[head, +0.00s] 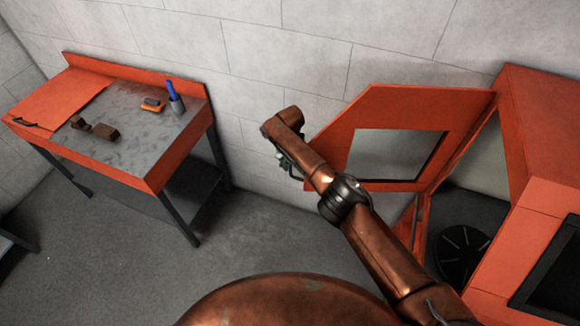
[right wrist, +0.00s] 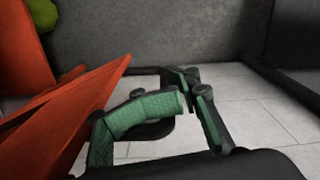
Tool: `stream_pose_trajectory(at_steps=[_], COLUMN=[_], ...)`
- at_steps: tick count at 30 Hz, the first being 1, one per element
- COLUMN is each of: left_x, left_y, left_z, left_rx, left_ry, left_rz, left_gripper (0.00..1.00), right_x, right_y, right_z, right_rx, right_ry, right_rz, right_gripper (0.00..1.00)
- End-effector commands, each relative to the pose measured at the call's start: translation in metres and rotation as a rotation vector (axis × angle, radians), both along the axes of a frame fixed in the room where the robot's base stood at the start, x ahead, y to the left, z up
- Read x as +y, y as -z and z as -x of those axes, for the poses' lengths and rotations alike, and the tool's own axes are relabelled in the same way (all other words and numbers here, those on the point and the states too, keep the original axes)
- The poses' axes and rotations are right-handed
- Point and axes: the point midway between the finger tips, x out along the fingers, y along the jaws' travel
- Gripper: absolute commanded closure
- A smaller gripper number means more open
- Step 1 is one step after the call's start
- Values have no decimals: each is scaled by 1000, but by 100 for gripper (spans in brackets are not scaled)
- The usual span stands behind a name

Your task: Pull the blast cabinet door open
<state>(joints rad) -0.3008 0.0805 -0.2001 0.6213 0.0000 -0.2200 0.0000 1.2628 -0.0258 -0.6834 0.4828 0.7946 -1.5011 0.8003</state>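The blast cabinet (head: 540,140) is an orange box at the right in the head view. Its orange door (head: 458,122), with a grey window (head: 397,154), stands swung open to the left. In the right wrist view the orange door panel (right wrist: 75,118) fills the left side. My copper right arm crosses in front of the door. My right gripper (head: 284,160) is near the door's left edge, mostly hidden behind its wrist. Its green-padded fingers (right wrist: 187,100) show close up beside the panel. I cannot tell whether they hold anything, and no door handle shows clearly. My left gripper is out of view.
An orange workbench (head: 140,125) stands at the left, holding small brown blocks (head: 103,132), an orange item (head: 152,105) and a grey cup (head: 177,104) with blue contents. A black round object (head: 461,252) lies below the cabinet opening. Grey floor between bench and door is clear.

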Motion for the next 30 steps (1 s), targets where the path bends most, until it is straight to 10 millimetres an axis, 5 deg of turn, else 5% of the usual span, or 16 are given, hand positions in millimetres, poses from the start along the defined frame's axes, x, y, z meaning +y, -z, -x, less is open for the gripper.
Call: stream_pose_trajectory(at_steps=[14,30], left_x=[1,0], left_y=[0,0], left_z=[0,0], left_rx=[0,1], left_ry=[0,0], left_rz=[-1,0], left_gripper=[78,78], right_x=[1,0], right_y=[-11,-109], right_z=[0,-1], right_rx=[0,0], right_ry=[-1,0], right_rz=[-3,0], right_gripper=[71,71])
